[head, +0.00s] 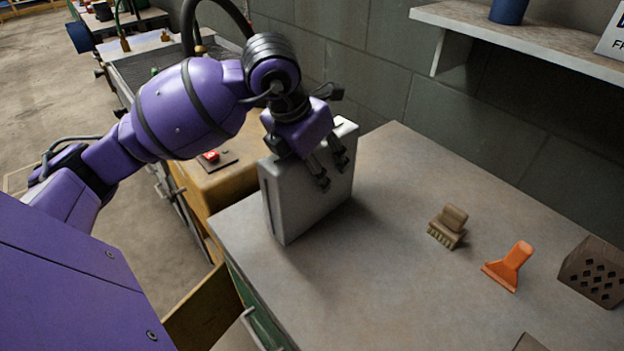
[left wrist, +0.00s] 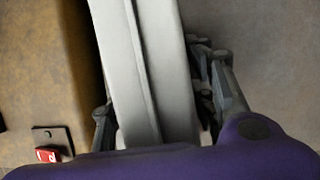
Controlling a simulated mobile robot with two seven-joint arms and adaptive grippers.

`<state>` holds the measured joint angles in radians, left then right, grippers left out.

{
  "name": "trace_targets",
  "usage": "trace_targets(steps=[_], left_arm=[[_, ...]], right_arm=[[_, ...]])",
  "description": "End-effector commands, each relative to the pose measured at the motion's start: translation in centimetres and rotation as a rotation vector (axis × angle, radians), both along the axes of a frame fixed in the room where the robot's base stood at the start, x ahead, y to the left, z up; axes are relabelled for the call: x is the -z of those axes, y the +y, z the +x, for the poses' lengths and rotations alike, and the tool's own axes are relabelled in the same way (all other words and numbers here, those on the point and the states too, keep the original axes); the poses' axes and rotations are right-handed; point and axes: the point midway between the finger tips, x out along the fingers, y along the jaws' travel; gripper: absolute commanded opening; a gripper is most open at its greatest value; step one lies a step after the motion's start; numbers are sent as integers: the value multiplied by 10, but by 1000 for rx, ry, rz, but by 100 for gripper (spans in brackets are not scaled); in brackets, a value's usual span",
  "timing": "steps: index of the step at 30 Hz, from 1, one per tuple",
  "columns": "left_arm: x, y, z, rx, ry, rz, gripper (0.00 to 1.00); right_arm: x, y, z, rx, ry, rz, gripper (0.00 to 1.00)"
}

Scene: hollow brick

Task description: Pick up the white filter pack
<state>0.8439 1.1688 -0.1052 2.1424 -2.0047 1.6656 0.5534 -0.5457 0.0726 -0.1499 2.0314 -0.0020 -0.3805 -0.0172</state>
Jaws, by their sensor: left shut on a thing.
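The white filter pack (head: 308,190) is a flat, light grey-white box standing upright on its narrow edge near the left end of the grey worktop (head: 400,280). My left gripper (head: 331,172) reaches down over its top and is shut on it, with fingers against its broad face. In the left wrist view the filter pack (left wrist: 150,65) runs up the middle between the fingers of the gripper (left wrist: 160,120). The far face of the pack is hidden in the head view. I cannot tell whether its base touches the worktop. My right gripper is not in view.
A brown brush (head: 448,226), an orange scraper (head: 509,266) and a brown perforated block (head: 596,271) lie to the right on the worktop. A shelf (head: 520,35) hangs on the block wall behind. A yellow-brown cabinet with a red switch (head: 211,156) stands left. A drawer (head: 205,310) is open below.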

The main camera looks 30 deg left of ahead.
Motion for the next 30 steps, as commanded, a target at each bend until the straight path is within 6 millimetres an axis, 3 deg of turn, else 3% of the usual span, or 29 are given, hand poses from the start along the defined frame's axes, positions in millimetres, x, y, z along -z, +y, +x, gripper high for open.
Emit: trace_targets(steps=[12, 17, 22, 30], left_arm=[[-1, 0, 0, 0, 0, -1, 20], [-11, 0, 1, 0, -4, -1, 20], [-39, 0, 1, 1, -5, 1, 20], [-100, -14, -50, 3, -7, 5, 20]], right_arm=[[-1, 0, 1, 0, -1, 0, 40], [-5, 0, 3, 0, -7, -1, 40], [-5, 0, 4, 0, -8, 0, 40], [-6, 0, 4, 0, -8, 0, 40]])
